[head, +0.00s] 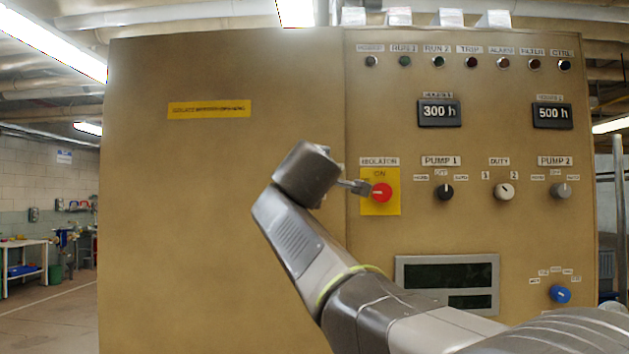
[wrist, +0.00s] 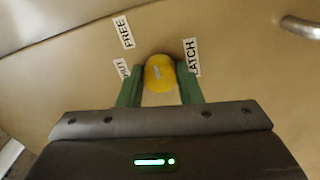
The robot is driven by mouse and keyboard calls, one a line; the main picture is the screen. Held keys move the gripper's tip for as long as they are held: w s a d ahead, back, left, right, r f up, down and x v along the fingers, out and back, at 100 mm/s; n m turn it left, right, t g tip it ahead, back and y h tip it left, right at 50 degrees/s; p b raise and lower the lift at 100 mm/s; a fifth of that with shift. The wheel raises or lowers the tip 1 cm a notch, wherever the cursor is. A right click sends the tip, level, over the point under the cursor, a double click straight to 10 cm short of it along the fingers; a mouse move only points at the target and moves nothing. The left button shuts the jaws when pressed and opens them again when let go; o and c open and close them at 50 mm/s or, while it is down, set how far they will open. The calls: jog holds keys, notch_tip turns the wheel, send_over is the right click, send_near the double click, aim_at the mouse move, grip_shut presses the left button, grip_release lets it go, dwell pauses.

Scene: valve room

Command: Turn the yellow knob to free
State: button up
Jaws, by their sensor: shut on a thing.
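The round yellow knob (wrist: 159,73) sits on the tan panel in the wrist view. My gripper (wrist: 160,68) has its two green fingers on either side of the knob, shut on it. A FREE label (wrist: 123,32) stands up and left of the knob. A second label (wrist: 122,69) by the left finger is partly hidden. A third label (wrist: 191,56) by the right finger is partly covered and reads "ATCH". I cannot make out where the knob points. In the head view the yellow knob does not show, and my arm's end is in front of the cabinet, left of the isolator.
The red isolator switch (head: 381,193) on its yellow plate is close to my arm's end. Pump 1 knob (head: 443,192), duty knob (head: 504,191), pump 2 knob (head: 561,190) and a blue knob (head: 560,294) lie farther right. A metal handle (wrist: 302,27) shows at upper right in the wrist view.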

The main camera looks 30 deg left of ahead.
jog(key=o, duration=1)
jog(key=b+v, duration=0.2)
jog(key=v, duration=1.1)
jog(key=shift+s+d, duration=0.2)
jog(key=shift+s, duration=0.15)
jog(key=p+x, duration=0.2)
jog(key=x, duration=1.2)
jog(key=shift+s+d, duration=0.1)
